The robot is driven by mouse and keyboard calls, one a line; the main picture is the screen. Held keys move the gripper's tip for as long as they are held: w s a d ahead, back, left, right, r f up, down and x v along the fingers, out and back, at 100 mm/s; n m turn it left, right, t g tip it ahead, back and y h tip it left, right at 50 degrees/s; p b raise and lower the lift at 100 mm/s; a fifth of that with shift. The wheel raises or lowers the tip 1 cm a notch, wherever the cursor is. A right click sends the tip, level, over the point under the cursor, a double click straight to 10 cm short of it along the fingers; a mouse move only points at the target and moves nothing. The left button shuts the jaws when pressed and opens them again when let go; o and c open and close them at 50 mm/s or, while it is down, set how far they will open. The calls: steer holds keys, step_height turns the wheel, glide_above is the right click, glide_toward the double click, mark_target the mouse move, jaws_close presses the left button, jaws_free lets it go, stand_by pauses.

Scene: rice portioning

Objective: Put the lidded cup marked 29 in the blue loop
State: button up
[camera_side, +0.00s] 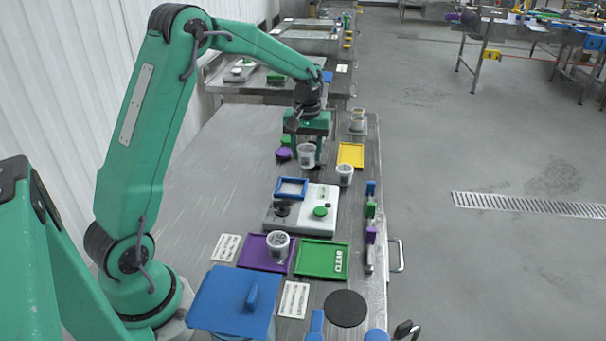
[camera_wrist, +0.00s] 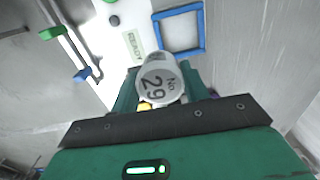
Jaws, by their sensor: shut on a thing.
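The cup marked 29 (camera_wrist: 158,82) fills the middle of the wrist view, with its number facing the camera. It also shows in the side view (camera_side: 307,156), below my gripper (camera_side: 307,140). My gripper is shut on this cup and holds it upright or nearly so; I cannot tell how high above the table. The blue loop (camera_side: 288,198) is a square frame, nearer the side camera than the cup. In the wrist view the loop (camera_wrist: 203,28) lies beyond the cup, apart from it, and its inside is empty.
A white device (camera_side: 329,196) with a green button stands beside the loop. Another cup (camera_side: 345,176) stands nearby by the yellow tray (camera_side: 351,155). A cup (camera_side: 278,247) sits on the purple tray (camera_side: 252,252), beside a green tray (camera_side: 320,258). The table's left part is clear.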

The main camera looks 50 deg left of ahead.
steer(key=shift+s+d+r+m, duration=0.1)
steer(key=shift+d+r+m, duration=0.2)
steer(key=shift+d, duration=0.25)
steer(key=s+d+r+m, duration=0.3)
steer(key=d+m, duration=0.1)
steer(key=d, duration=0.3)
steer(key=s+d+r+m, duration=0.3)
steer(key=s+d+m, duration=0.1)
steer(key=d, duration=0.2)
steer(key=n, duration=0.9)
glide_above(253, 192)
step_height(253, 192, down, 13)
steer(key=shift+f, duration=0.15)
steer(key=shift+f, duration=0.1)
steer(key=shift+f, duration=1.9)
steer(key=shift+f, duration=0.15)
